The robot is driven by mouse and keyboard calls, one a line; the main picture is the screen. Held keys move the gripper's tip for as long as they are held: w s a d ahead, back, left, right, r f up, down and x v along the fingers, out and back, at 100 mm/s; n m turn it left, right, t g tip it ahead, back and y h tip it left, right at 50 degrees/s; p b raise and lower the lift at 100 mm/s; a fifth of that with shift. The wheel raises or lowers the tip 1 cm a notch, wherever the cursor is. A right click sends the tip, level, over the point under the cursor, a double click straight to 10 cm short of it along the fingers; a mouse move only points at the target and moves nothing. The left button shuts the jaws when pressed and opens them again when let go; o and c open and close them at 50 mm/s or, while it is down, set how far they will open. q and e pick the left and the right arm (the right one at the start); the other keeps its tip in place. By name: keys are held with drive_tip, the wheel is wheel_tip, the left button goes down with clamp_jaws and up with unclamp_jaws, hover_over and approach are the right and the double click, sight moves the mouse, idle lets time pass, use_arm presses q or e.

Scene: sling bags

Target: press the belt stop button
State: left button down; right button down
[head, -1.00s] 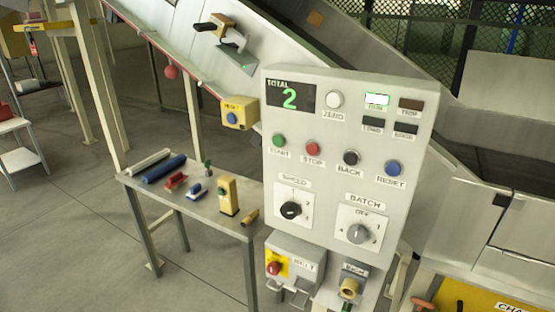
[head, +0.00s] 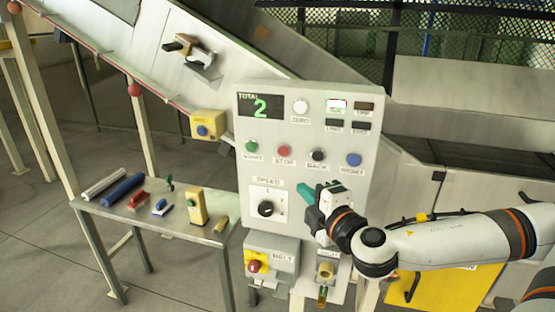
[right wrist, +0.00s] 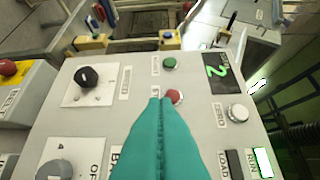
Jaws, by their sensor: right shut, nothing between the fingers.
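The control panel (head: 222,215) is not what I touch; its grey face (head: 330,165) carries a red button labelled STOP (head: 284,152), between a green START button (head: 251,146) and a black BACK button (head: 318,155). A second red button (head: 254,266) sits on a yellow plate on the lower box labelled BELT. My right gripper (head: 303,189), with teal fingers, is shut and empty in front of the panel, below STOP in the head view. In the right wrist view the fingertips (right wrist: 160,101) overlap the edge of STOP (right wrist: 177,96); contact cannot be told. My left gripper is out of view.
The speed knob (head: 266,208) is left of the gripper, and the blue RESET button (head: 353,159) is above right. A side table (head: 185,222) with rolls and small tools stands at left. The conveyor (head: 150,62) slopes behind the panel.

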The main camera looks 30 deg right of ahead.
drive_tip(key=shift+s+a+r+n+y, duration=0.15)
drive_tip(key=shift+s+r+n, duration=0.1)
drive_tip(key=shift+r, duration=0.25)
drive_tip(key=shift+s+a+r+n+y, duration=0.15)
drive_tip(key=shift+r+n, duration=0.1)
drive_tip(key=shift+r, duration=0.25)
drive_tip(key=shift+w, duration=0.15)
drive_tip(key=p, duration=0.6)
approach(278, 151)
drive_tip(key=w+a, duration=0.3)
drive_tip(key=w+d+p, duration=0.2)
drive_tip(key=d, duration=0.1)
drive_tip(key=shift+w+d+f, duration=0.15)
drive_tip(key=shift+w+d, duration=0.05)
drive_tip(key=shift+w, duration=0.15)
